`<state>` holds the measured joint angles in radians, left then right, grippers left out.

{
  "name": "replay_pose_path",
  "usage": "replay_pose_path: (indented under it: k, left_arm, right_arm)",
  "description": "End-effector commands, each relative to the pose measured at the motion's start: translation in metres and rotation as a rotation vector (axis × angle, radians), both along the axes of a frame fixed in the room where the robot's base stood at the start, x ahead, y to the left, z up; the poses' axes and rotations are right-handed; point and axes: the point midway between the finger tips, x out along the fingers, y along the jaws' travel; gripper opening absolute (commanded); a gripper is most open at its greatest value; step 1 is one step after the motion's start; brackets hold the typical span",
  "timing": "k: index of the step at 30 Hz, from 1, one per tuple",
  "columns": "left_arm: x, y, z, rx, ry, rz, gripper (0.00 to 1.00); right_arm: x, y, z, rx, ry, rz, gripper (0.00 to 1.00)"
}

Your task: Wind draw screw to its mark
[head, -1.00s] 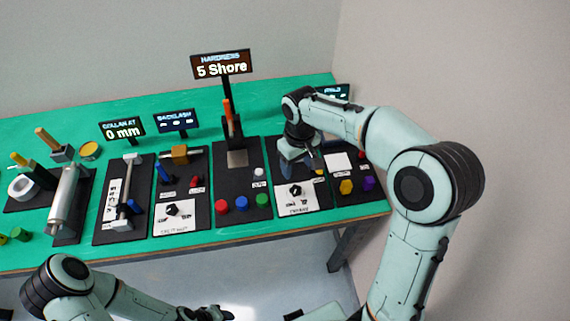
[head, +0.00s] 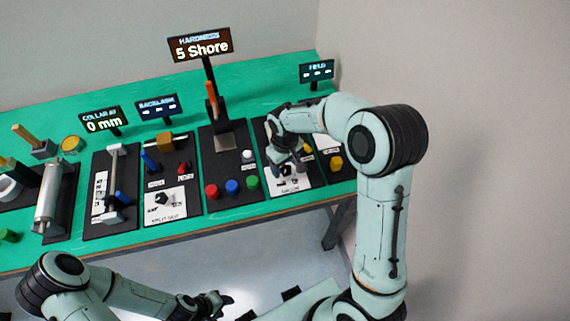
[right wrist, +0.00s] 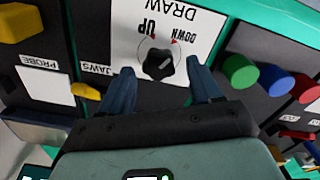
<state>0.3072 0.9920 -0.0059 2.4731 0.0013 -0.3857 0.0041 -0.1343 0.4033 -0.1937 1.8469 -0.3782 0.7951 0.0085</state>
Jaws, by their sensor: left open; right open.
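A black knob (right wrist: 158,64) sits on a white label plate (right wrist: 185,25) reading DRAW, UP and DOWN, upside down in the right wrist view, with red marks beside it. A pale line on the knob slants toward the DOWN side. My right gripper (right wrist: 160,66) is open, with one finger on each side of the knob; I cannot tell if they touch it. In the head view my right gripper (head: 287,163) hides most of the knob, and the plate (head: 290,183) shows below. My left gripper (head: 215,304) is open, low in front of the bench.
Red, blue and green buttons (head: 232,186) stand on the panel just left of my right gripper. A yellow knob (head: 336,163) is to its right. Displays read 0 mm (head: 104,121), 5 Shore (head: 201,46) and dashes under FIELD (head: 317,71).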

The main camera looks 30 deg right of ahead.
Motion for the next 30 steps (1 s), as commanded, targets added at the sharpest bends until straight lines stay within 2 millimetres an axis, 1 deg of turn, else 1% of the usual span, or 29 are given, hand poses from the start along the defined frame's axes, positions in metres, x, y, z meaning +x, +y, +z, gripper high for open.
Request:
replay_pose_path:
  k: [3, 10, 11, 12, 14, 15, 23, 30]
  left_arm:
    - [0.0, 0.0, -0.0001, 0.0, 0.0, 0.0, 0.45]
    - [0.0001, 0.0, 0.0, 0.0, 0.0, 0.0, 0.45]
    - [0.0001, 0.0, 0.0, 0.0, 0.0, 0.0, 0.45]
    - [0.0001, 0.0, 0.0, 0.0, 0.0, 0.0, 0.45]
    - [0.0001, 0.0, 0.0, 0.0, 0.0, 0.0, 0.45]
    - [0.0001, 0.0, 0.0, 0.0, 0.0, 0.0, 0.45]
    - [-0.0008, 0.0, -0.0011, 0.0, 0.001, 0.0, 0.45]
    - [-0.0055, 0.0, -0.007, 0.0, 0.006, 0.0, 0.45]
  right_arm:
    - [0.0001, -0.0003, -0.0041, 0.0, 0.0, -0.001, 0.64]
    - [0.0002, -0.0003, -0.0042, 0.0, -0.001, -0.001, 0.64]
    - [0.0002, -0.0003, -0.0041, 0.0, -0.001, -0.001, 0.54]
    - [0.0002, -0.0003, -0.0041, 0.0, -0.001, -0.001, 0.41]
    - [0.0001, -0.0002, -0.004, 0.0, -0.001, -0.001, 0.21]
    - [0.0002, -0.0003, -0.004, 0.0, -0.001, -0.001, 0.08]
    - [0.0001, -0.0002, -0.004, 0.0, -0.001, -0.016, 0.07]
    - [-0.0001, -0.0009, -0.0046, 0.0, 0.0, -0.121, 0.08]
